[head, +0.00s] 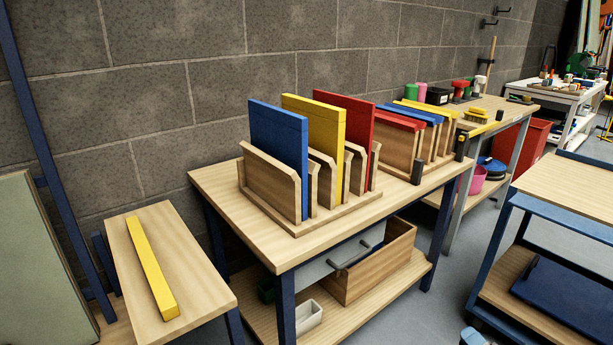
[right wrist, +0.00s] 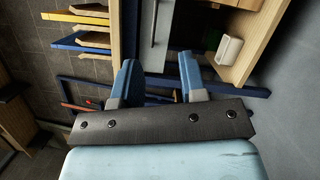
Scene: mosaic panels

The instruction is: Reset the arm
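My right gripper (right wrist: 157,68) is open and empty in the right wrist view, its two blue fingers well apart. A small blue part of my right arm shows at the bottom edge of the head view. My left gripper is in neither view. A wooden slotted rack (head: 268,188) on the main table holds an upright blue panel (head: 278,145), a yellow panel (head: 325,130) and a red panel (head: 357,125). My right gripper is apart from them, low in front of the table.
A yellow strip (head: 151,266) lies on the small bench (head: 195,255) at left. More coloured panels (head: 400,125) stand behind the rack. Below the tabletop are a drawer (head: 338,258) and an open wooden box (head: 385,268). Another table (head: 575,185) stands at right, with floor between.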

